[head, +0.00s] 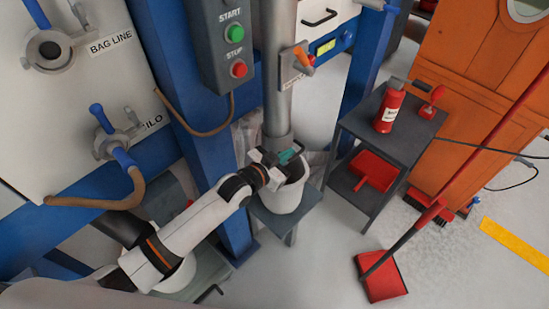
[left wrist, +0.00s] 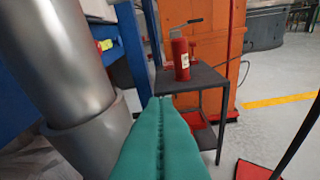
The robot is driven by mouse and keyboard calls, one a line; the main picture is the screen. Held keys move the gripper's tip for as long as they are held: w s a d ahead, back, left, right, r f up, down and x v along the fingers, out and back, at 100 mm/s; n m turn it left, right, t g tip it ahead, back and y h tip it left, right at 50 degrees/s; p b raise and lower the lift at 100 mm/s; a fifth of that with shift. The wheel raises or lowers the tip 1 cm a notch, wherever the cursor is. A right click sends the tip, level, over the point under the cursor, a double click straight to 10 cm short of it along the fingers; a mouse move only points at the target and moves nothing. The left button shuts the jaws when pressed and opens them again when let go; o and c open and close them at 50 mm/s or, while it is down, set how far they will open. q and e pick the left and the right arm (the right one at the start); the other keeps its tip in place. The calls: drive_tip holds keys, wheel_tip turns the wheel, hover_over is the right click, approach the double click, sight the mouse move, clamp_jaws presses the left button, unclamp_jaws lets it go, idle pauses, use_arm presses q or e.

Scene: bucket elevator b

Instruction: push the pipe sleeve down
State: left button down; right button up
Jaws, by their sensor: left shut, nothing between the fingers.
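The pipe sleeve (head: 277,140) is a grey collar around the lower end of the vertical grey pipe (head: 276,75). It also shows in the left wrist view (left wrist: 98,142), left of the fingers, with the pipe (left wrist: 60,60) running up from it. My left gripper (head: 291,156) has teal fingers pressed together with nothing between them. It is at the sleeve's lower right, above the white bucket (head: 291,195). The fingers (left wrist: 159,125) look apart from the sleeve in the wrist view. My gripper hides part of the sleeve's lower edge and the bucket's mouth. My right gripper is not in view.
The bucket stands on a small grey stand (head: 262,214) beside a blue post (head: 232,205). A button box (head: 221,45) and an orange-handled lever (head: 300,60) are above. A dark side table (head: 405,125) with a red extinguisher (head: 388,108) stands to the right.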

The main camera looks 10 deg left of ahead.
use_arm(q)
drive_tip(key=v, duration=0.5)
drive_tip(key=shift+a, duration=0.15)
drive_tip(key=s+a+f+n+g+y, duration=0.1)
drive_tip(key=s+a+f+y, duration=0.2)
drive_tip(key=f, duration=0.6)
drive_tip(key=s+a+f+n+g+y, duration=0.15)
drive_tip(key=s+a+f, duration=0.25)
drive_tip(key=f, duration=0.5)
drive_tip(key=s+a+f+n+g+y, duration=0.1)
drive_tip(key=s+a+f+n+g, duration=0.2)
drive_tip(key=f, duration=0.6)
drive_tip(key=s+a+f+g+y, duration=0.1)
drive_tip(key=s+a+f+g, duration=0.1)
drive_tip(key=s+f, duration=0.4)
drive_tip(key=s+a+f+g, duration=0.2)
drive_tip(key=s+f, duration=0.3)
drive_tip(key=s, duration=1.2)
drive_tip(key=s+a+f+g+y, duration=0.1)
drive_tip(key=s+a+f+g, duration=0.1)
drive_tip(key=s+f, duration=0.4)
drive_tip(key=s+n+p, duration=0.1)
drive_tip(key=s, duration=0.4)
drive_tip(key=shift+s+f+y, duration=0.3)
drive_tip(key=shift+y, duration=0.05)
